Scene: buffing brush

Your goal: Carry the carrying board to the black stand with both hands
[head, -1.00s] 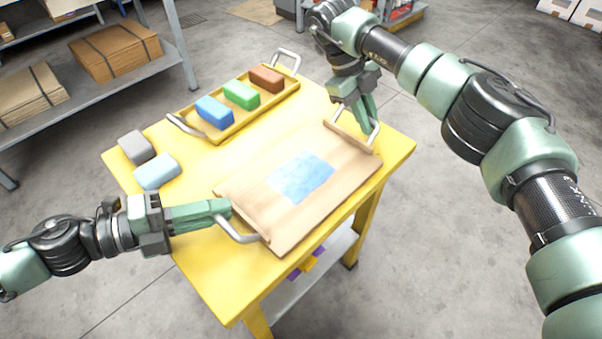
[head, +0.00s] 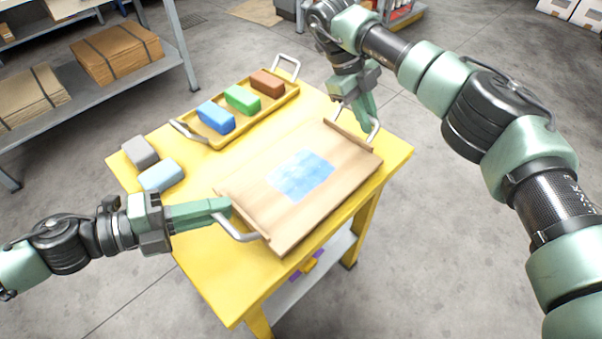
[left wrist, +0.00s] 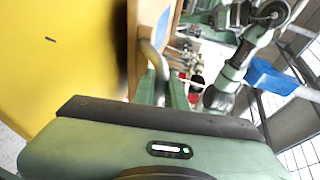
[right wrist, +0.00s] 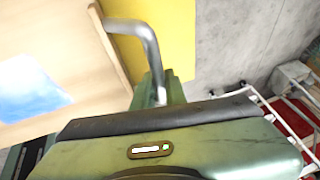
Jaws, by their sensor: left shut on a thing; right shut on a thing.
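The carrying board (head: 255,200) is a light wooden board with a blue patch (head: 300,176), raised end strips and a metal handle at each end. It is over the front right part of the yellow table (head: 215,285), roughly level. My left gripper (head: 224,208) is shut on its near left handle (head: 238,232). My right gripper (head: 367,122) is shut on its far right handle (head: 376,130). The handles also show in the left wrist view (left wrist: 153,58) and the right wrist view (right wrist: 140,35). A clear gap under the board is hard to judge. I cannot make out the black stand.
A yellow tray (head: 272,107) with blue, green and brown blocks stands behind the board. A grey block (head: 140,152) and a light blue block (head: 161,175) lie at the table's left. A shelf (head: 150,75) with cardboard stands back left. The floor right of the table is clear.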

